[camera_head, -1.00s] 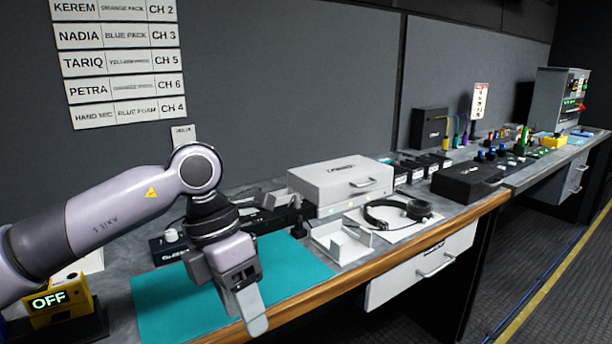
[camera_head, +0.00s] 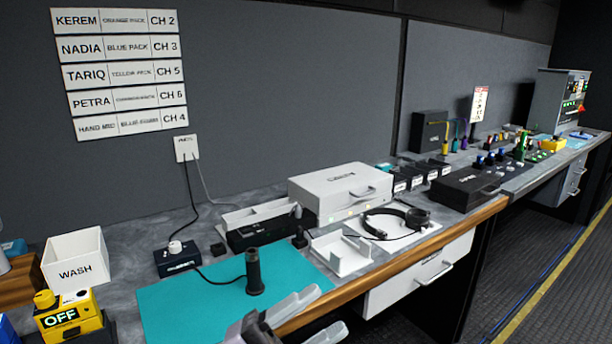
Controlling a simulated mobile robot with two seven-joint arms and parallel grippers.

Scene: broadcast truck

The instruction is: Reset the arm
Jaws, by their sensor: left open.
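My left gripper (camera_head: 322,312) shows at the bottom edge, in front of the bench's wooden front edge. Its two grey fingers are apart and nothing shows between them. Most of the left arm is out of view below. A black handheld cylinder (camera_head: 254,272), like a microphone, stands upright on the teal mat (camera_head: 190,312), behind and left of the gripper and apart from it. My right gripper is not in view.
A white WASH bin (camera_head: 77,262) and a yellow box reading OFF (camera_head: 70,318) stand at the left. The mat's left part is clear.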

